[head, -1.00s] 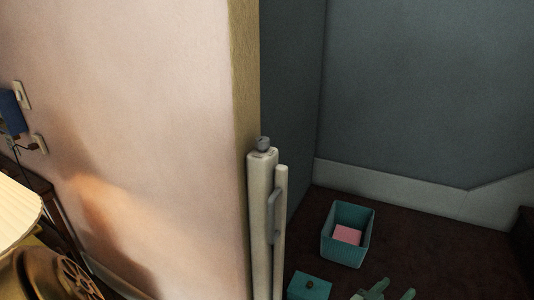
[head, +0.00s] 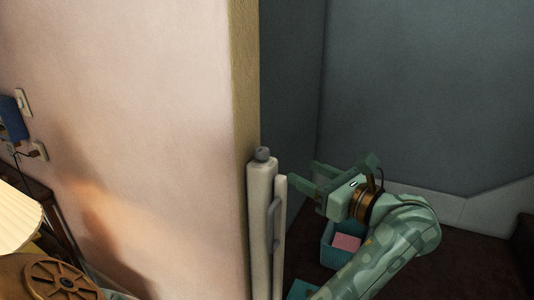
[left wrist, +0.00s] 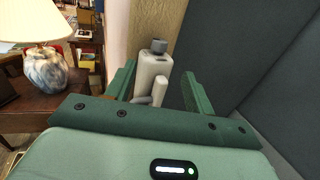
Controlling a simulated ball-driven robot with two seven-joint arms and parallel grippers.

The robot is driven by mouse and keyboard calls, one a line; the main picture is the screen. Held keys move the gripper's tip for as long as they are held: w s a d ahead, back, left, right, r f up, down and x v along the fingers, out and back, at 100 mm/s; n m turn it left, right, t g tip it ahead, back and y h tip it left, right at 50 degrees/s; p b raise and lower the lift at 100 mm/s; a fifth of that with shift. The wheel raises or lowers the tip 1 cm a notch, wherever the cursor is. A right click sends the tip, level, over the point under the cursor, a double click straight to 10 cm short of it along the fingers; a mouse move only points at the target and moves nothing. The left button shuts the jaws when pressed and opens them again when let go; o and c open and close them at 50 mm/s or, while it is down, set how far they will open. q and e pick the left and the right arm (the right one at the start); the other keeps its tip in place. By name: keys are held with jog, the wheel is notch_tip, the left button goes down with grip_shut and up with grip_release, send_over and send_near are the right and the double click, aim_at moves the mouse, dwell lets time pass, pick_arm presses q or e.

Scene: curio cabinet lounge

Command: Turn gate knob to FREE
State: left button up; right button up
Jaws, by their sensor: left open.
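A grey gate knob (head: 262,153) sits on top of an upright cream gate post (head: 260,215) beside the wall's corner. In the left wrist view the knob (left wrist: 159,46) shows beyond and above my fingers, between them in the picture. Its marking cannot be read. My green left gripper (head: 328,174) is open and empty, to the right of the knob in the head view and apart from it. My right gripper is not in view.
A teal bin (head: 328,252) with a pink item (head: 347,242) stands on the dark floor, partly behind my arm. A lamp (left wrist: 36,55) stands on a wooden table at the left.

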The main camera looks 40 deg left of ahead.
aim_at(267, 154)
pick_arm(q)
jog(key=a, duration=0.8)
jog(key=w+a, duration=0.1)
jog(key=a, duration=0.4)
jog(key=c, duration=1)
